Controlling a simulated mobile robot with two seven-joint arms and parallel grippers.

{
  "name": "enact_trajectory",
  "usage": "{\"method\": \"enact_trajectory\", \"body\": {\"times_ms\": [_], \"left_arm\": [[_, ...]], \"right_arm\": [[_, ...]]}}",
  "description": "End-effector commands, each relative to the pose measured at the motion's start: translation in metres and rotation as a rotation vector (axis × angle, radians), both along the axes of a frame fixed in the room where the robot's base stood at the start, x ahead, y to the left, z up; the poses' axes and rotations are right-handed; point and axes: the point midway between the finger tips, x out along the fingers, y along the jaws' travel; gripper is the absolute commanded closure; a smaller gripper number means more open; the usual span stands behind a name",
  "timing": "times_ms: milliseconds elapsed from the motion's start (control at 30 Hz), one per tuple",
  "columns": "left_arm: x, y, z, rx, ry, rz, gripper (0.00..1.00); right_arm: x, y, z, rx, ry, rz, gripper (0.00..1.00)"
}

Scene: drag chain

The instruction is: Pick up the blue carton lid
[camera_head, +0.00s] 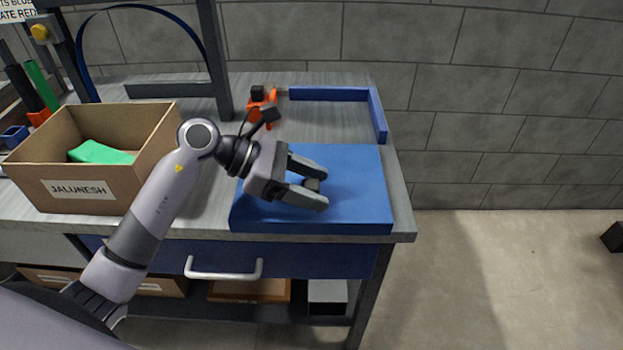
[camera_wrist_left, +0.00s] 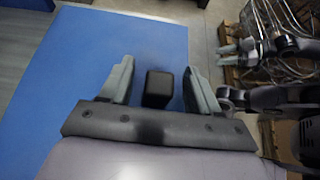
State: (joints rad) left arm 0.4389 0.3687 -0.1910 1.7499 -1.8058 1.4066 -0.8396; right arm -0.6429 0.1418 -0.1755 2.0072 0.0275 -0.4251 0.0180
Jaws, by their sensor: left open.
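The blue carton lid (camera_head: 352,165) lies flat at the right end of the workbench. It also fills much of the left wrist view (camera_wrist_left: 90,60). A small dark block (camera_wrist_left: 158,88), which looks like a knob on the lid, stands up between the fingers. My left gripper (camera_head: 322,184) is over the lid with its fingers apart on either side of this block. I cannot tell whether the fingers touch it. The left gripper hides part of the lid. My right gripper seems to show at the right of the left wrist view (camera_wrist_left: 235,50), small and unclear.
An open cardboard box (camera_head: 150,150) with a green item (camera_head: 100,152) inside stands left of my arm. An orange tool (camera_head: 262,102) and a blue L-shaped edge (camera_head: 330,94) lie behind the lid. A drawer handle (camera_head: 224,274) sticks out below the bench top (camera_head: 405,200).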

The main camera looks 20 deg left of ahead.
Motion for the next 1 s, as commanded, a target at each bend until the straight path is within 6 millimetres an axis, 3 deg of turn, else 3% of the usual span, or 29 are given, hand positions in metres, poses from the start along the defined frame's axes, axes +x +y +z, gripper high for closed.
{"method": "enact_trajectory", "body": {"times_ms": [133,167,300,333,767,1000], "left_arm": [[0.000,0.000,0.000,0.000,0.000,0.000,0.38],[0.000,0.000,0.000,0.000,0.000,0.000,0.45],[0.000,0.000,0.000,0.000,0.000,0.000,0.90],[0.000,0.000,0.000,0.000,0.000,0.000,0.96],[0.001,0.001,0.009,0.001,-0.004,0.000,0.96],[0.001,0.001,0.048,0.002,-0.009,0.000,0.96]], "right_arm": [[0.000,0.000,0.000,-0.001,0.000,0.000,0.57],[0.000,0.000,0.000,-0.001,-0.001,0.000,0.57],[0.001,-0.001,0.001,-0.003,-0.003,0.001,0.57],[0.000,-0.001,0.001,-0.003,-0.003,0.002,0.57],[0.001,-0.002,0.002,-0.008,-0.004,0.007,0.57],[0.001,-0.002,0.004,-0.009,-0.006,0.007,0.57]]}}
